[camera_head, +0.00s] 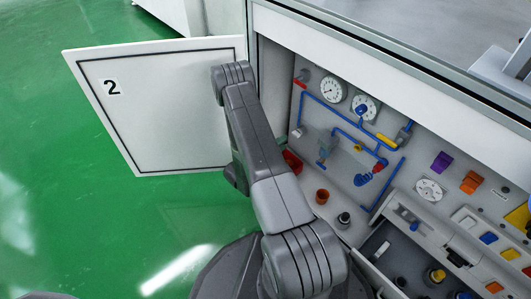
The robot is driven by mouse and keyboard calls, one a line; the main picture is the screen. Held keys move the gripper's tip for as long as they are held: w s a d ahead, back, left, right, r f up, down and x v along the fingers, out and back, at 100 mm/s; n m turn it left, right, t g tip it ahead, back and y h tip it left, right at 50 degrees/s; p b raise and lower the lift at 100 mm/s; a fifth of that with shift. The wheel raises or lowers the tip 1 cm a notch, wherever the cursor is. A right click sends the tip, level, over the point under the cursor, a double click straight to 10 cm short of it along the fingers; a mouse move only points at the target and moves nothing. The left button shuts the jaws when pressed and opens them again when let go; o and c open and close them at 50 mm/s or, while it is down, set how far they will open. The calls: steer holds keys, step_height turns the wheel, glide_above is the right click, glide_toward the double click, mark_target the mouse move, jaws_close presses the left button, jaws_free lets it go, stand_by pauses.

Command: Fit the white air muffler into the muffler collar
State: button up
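A small white cylinder (381,250) lies in the open drawer at the lower right; it may be the white air muffler, but it is too small to be sure. I cannot tell for sure which part is the muffler collar. A short black round fitting with a pale top (344,219) and an orange-brown cup (322,196) stand on the cabinet floor below the pipe panel. My arm reaches up and left in front of the cabinet opening. My gripper does not show clearly; the far end of the arm is hidden behind its own links.
An open white door marked 2 (150,110) stands out to the left. The panel carries gauges (333,90), blue pipes (330,108) and valves. A red part (292,161) sits beside my arm. The drawer (372,258) holds several small parts. Green floor at left is clear.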

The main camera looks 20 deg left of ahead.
steer(key=p+v, duration=0.2)
steer(key=v, duration=0.7)
steer(key=shift+c, duration=0.2)
